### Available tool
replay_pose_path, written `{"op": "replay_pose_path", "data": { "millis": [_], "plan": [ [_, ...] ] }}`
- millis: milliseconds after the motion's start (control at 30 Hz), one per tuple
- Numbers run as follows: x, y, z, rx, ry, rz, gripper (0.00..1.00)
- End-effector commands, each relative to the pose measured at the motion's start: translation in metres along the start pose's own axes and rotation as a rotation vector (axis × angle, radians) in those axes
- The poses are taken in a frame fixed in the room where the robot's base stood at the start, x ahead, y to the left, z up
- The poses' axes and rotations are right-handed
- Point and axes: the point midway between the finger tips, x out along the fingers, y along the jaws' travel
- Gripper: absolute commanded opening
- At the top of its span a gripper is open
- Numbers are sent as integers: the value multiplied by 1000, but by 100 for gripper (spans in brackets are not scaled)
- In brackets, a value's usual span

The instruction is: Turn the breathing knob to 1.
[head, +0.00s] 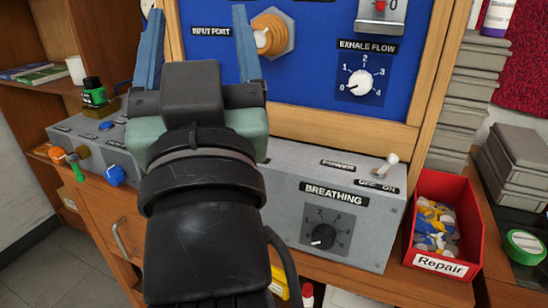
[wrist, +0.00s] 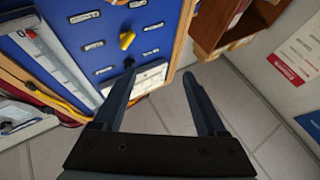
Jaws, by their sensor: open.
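The breathing knob (head: 323,237) is a small black dial on the front of the grey box (head: 375,228), under the "BREATHING" label, at the lower right of centre in the head view. Its white pointer seems to point to the lower left; the digit there is too small to read. My gripper (head: 198,12) is open and empty, raised in front of the blue panel, up and left of the knob. Its two blue fingers also show in the wrist view (wrist: 159,71), with nothing between them. The knob does not show in the wrist view.
A power toggle switch (head: 390,163) sticks up on the box top. A red "Repair" bin (head: 440,265) stands close to the box's right. The blue panel (head: 310,80) above carries the exhale flow knob (head: 361,83). My arm covers part of the box's left side.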

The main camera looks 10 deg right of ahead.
Motion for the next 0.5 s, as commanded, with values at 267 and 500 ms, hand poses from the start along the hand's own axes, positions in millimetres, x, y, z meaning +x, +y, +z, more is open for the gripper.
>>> {"op": "replay_pose_path", "data": {
  "millis": [267,500],
  "plan": [
    [50,3,-17,-40,-214,15,74],
    [66,14,6,-172,-455,52,74]
  ]
}}
